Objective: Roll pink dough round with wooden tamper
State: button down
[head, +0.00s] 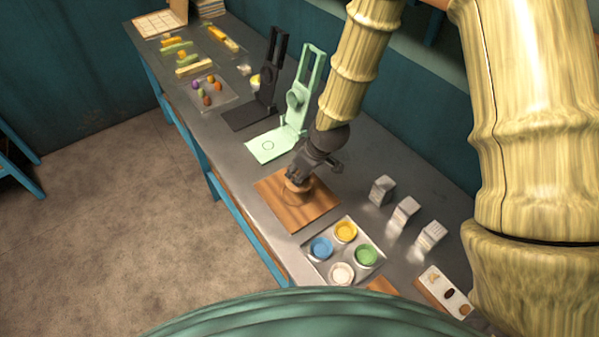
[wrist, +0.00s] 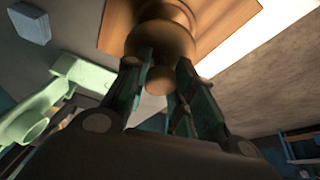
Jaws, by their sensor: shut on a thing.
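My gripper (head: 305,170) is shut on the tamper from above. In the wrist view the round tamper (wrist: 162,40) fills the top middle, with its knob between the fingers of my gripper (wrist: 162,80). The board (wrist: 228,22) shows behind it. No pink dough is visible; the tamper may hide it. I cannot tell whether the tamper touches the board.
A white tray (head: 325,246) with several coloured cups stands below the board. A mint-green press (head: 292,113) and a black press (head: 266,93) stand behind. A tray of coloured balls (head: 222,100) lies farther off.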

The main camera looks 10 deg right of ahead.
jog(key=shift+r+p, duration=1.8)
jog(key=shift+r, duration=1.05)
jog(key=shift+f, duration=0.1)
